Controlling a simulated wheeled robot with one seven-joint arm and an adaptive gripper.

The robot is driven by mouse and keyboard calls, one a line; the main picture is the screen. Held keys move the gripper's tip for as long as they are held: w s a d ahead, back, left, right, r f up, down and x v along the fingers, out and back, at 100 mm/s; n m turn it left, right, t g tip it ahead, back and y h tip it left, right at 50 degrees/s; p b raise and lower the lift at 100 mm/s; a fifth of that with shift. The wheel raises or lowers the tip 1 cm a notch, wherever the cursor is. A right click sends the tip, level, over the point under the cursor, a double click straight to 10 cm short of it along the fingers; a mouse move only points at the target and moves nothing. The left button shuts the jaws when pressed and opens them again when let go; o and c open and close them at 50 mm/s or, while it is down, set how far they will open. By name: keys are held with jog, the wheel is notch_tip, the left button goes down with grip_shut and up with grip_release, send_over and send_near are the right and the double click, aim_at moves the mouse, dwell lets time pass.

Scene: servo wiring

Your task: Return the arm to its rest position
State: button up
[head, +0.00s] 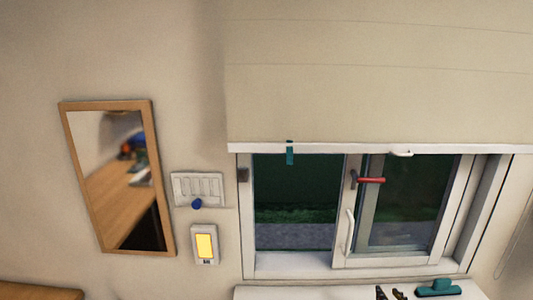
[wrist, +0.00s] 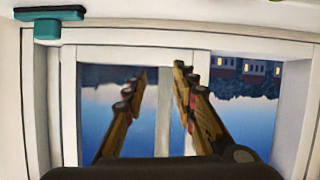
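My gripper (head: 391,293) shows at the bottom edge of the head view, in front of the window's lower sill. Only its fingertips are in that view; the rest of my arm is out of frame. In the wrist view both fingers of my gripper (wrist: 160,70) point toward the window panes. There is a clear gap between the fingertips and nothing is held in it.
A teal squeegee-like tool (head: 438,288) lies on the sill right of my fingertips; it also shows in the wrist view (wrist: 47,26). A red window handle (head: 371,180), blind (head: 380,70), mirror (head: 165,180), switch panel (head: 190,186) and yellow-screened device (head: 204,245) are on the wall side.

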jog(key=s+d+f+m+g+h, duration=0.2)
jog(key=s+d+f+g, duration=0.1)
jog(key=s+g, duration=0.3)
jog(key=s+a+r+g, duration=0.2)
jog(key=s+a, duration=0.2)
jog(key=s, duration=0.5)
jog(key=s+a+r+n+y, duration=0.1)
jog(key=s+a+r, duration=0.3)
jog(key=a, duration=0.3)
jog(key=s+a+r+n+y, duration=0.1)
jog(key=s+a+r+y, duration=0.1)
jog(key=a+r, duration=0.5)
jog(key=shift+s+a, duration=0.8)
jog(key=shift+s, duration=0.1)
